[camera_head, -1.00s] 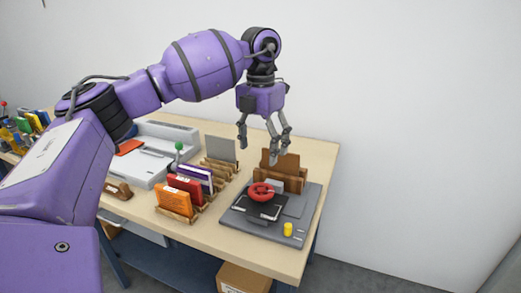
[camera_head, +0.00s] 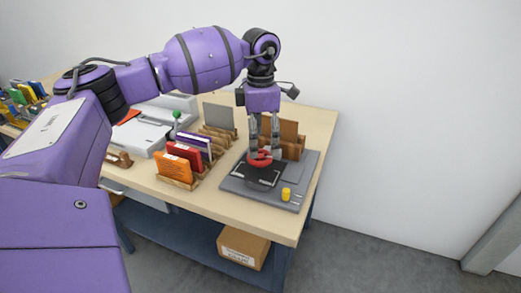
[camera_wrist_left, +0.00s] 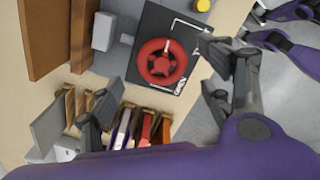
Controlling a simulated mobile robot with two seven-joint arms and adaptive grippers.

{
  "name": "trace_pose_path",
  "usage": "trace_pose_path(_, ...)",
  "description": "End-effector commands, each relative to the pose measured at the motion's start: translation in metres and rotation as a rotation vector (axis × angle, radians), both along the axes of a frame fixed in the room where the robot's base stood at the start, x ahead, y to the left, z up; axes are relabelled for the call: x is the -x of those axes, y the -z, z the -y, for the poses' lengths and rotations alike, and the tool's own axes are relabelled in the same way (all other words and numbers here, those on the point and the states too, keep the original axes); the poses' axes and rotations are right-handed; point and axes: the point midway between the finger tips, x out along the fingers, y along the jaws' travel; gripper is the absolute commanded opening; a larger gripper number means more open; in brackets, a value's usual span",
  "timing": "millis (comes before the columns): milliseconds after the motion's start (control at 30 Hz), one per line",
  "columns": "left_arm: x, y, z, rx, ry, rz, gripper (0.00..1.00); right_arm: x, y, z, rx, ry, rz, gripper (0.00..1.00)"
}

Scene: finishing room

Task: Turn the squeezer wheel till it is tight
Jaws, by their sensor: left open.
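The red squeezer wheel (camera_head: 259,159) lies flat on the black plate (camera_head: 258,176) of a grey press base (camera_head: 232,185). My left gripper (camera_head: 264,157) points straight down at the wheel, with its fingers apart, and partly hides it in the head view. In the left wrist view the whole red wheel (camera_wrist_left: 162,61) shows, with a white mark on its upper spoke. There the fingers of the left gripper (camera_wrist_left: 155,98) are spread wide to either side, and nothing is between them and touching. I cannot tell the exact height of the fingertips.
A yellow knob (camera_head: 286,194) stands at the front right of the base. Brown boards (camera_head: 289,133) stand behind the wheel. Orange (camera_head: 173,167) and red (camera_head: 185,155) booklets stand in racks to the left. A cardboard box (camera_head: 243,246) is below the bench.

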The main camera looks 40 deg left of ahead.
Motion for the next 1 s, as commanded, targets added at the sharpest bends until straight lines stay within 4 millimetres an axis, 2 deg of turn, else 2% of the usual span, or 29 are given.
trace_pose_path(100,0.001,0.020,0.000,0.001,0.000,-0.002,0.72,-0.001,-0.002,0.000,-0.001,0.001,0.003,0.00)
trace_pose_path(300,0.000,0.038,0.000,0.001,-0.001,0.001,0.72,-0.001,-0.003,0.000,-0.001,0.001,0.004,0.00)
trace_pose_path(600,0.000,0.042,0.000,0.001,-0.002,0.001,0.72,-0.001,-0.003,0.000,-0.001,0.001,0.004,0.00)
trace_pose_path(933,0.000,0.041,0.000,0.000,-0.002,0.001,0.30,-0.001,-0.003,0.000,0.000,0.001,0.003,0.00)
trace_pose_path(1000,0.000,0.041,0.000,0.000,0.001,0.001,0.29,-0.001,-0.003,0.000,0.000,0.001,0.004,0.00)
